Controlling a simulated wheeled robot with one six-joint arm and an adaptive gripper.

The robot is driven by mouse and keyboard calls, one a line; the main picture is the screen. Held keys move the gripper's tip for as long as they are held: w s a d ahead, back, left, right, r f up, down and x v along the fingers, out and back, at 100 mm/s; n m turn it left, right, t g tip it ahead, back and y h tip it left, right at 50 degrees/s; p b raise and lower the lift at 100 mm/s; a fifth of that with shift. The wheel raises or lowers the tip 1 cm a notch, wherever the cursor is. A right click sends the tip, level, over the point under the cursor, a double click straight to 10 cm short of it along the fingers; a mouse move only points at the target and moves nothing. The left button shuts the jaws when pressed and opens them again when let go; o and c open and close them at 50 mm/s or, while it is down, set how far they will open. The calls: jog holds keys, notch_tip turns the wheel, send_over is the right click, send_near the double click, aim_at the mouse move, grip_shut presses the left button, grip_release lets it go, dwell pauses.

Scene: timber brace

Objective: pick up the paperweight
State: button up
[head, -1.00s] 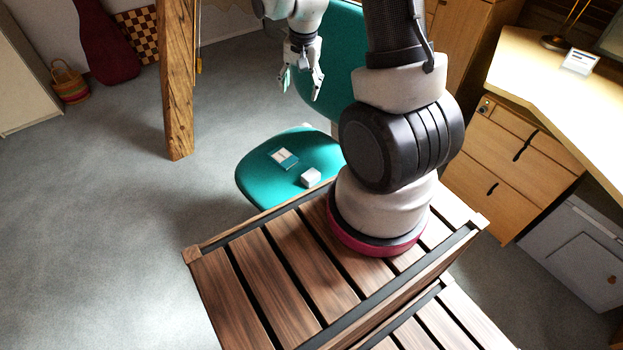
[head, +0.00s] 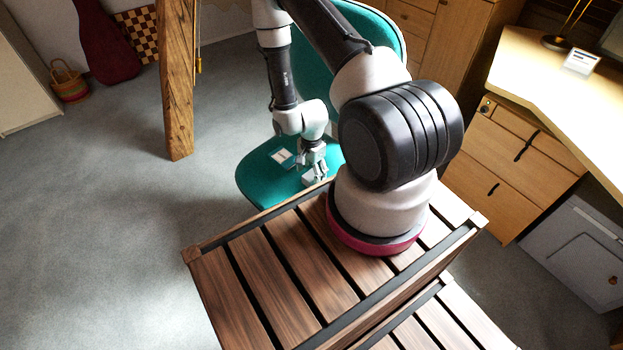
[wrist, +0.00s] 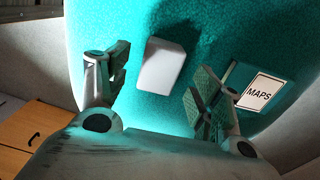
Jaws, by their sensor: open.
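The paperweight seems to be the small pale block (wrist: 162,66) lying on the teal chair seat (wrist: 185,110). In the head view the block (head: 309,182) is partly hidden by my gripper (head: 315,168). My gripper is open, its tips just above the seat. In the wrist view my gripper (wrist: 160,72) has one finger on each side of the block, with gaps between. I cannot tell how high the tips are above it.
A box labelled MAPS (wrist: 259,93) lies on the seat right of the block, close to my right finger; it shows in the head view (head: 281,156). The chair's backrest (head: 385,25) rises behind. A timber post (head: 176,90) stands left, with clear floor between.

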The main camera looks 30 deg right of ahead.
notch_tip(320, 180, down, 3)
jog(key=shift+r, duration=0.2)
jog(key=c, duration=1.3)
jog(key=shift+o, duration=0.2)
jog(key=shift+r, duration=0.1)
